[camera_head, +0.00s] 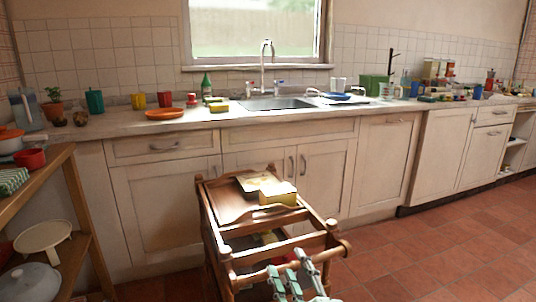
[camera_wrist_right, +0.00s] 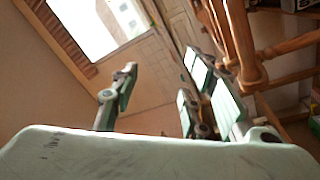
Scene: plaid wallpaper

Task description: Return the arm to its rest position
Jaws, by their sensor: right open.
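My right gripper (camera_head: 288,268) shows at the bottom middle of the head view, in front of the near end of a wooden trolley. Its pale green fingers are spread and nothing shows between them. In the right wrist view the open fingers (camera_wrist_right: 158,85) also stand apart and empty, with wall and window beyond. The trolley's wooden frame is close to the fingers at the right of that view (camera_wrist_right: 243,45). I cannot tell whether they touch. My left gripper is not in view.
The wooden trolley (camera_head: 222,212) carries a yellow box (camera_head: 278,195) and a flat yellowish item. The counter (camera_head: 120,124) with sink (camera_head: 270,103) runs behind it. A wooden shelf (camera_head: 78,218) stands at the left. The tiled floor (camera_head: 440,245) is clear at the right.

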